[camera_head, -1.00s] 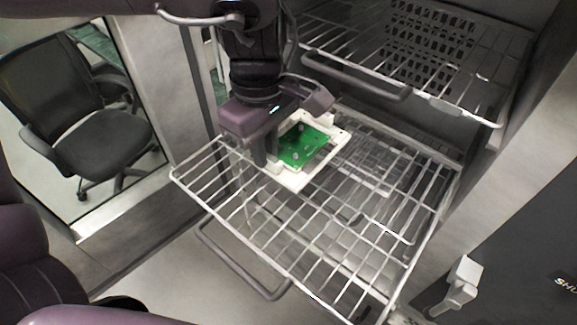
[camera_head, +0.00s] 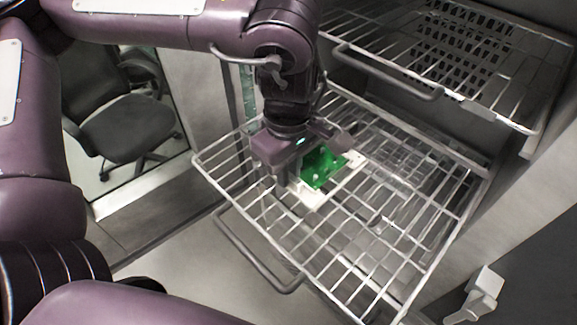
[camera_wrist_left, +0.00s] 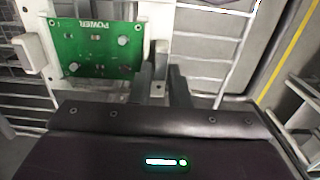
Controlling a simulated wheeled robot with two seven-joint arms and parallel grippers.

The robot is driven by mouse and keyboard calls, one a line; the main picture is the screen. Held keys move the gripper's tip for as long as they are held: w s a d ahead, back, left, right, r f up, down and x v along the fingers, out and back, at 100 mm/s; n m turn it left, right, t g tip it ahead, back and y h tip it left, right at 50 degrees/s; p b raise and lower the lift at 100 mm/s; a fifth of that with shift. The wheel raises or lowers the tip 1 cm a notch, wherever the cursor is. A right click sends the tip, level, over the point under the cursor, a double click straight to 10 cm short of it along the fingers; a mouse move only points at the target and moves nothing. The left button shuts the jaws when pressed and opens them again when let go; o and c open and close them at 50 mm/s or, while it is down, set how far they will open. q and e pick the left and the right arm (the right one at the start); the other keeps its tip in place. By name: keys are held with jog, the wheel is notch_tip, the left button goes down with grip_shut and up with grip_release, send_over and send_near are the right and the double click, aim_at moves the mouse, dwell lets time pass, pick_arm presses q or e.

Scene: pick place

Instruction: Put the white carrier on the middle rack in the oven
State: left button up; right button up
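The white carrier (camera_head: 312,197) holds a green circuit board (camera_head: 322,166) and is over the left part of the pulled-out lower wire rack (camera_head: 385,268). Whether it touches the wires is unclear. My left gripper (camera_head: 287,184) points down at the carrier's left side, with its fingers close together. In the left wrist view, the carrier's edge (camera_wrist_left: 160,48) runs between my left fingertips (camera_wrist_left: 162,78), and the board (camera_wrist_left: 97,48) lies to the left. The fingers appear closed on that edge. My gripper hides part of the carrier in the head view. My right gripper is out of view.
Another wire rack (camera_head: 440,72) sits higher, at the back right. A grey handle bar (camera_head: 255,262) hangs below the lower rack's front left. A white latch (camera_head: 484,292) is at the lower right. An office chair (camera_head: 115,120) stands beyond the left frame. The lower rack's right part is bare.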

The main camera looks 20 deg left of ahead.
pick_arm(q)
jog(key=o, duration=0.3)
notch_tip(320, 180, up, 12)
jog(key=shift+r+p, duration=0.15)
jog(key=shift+p, duration=0.6)
dwell(0.3)
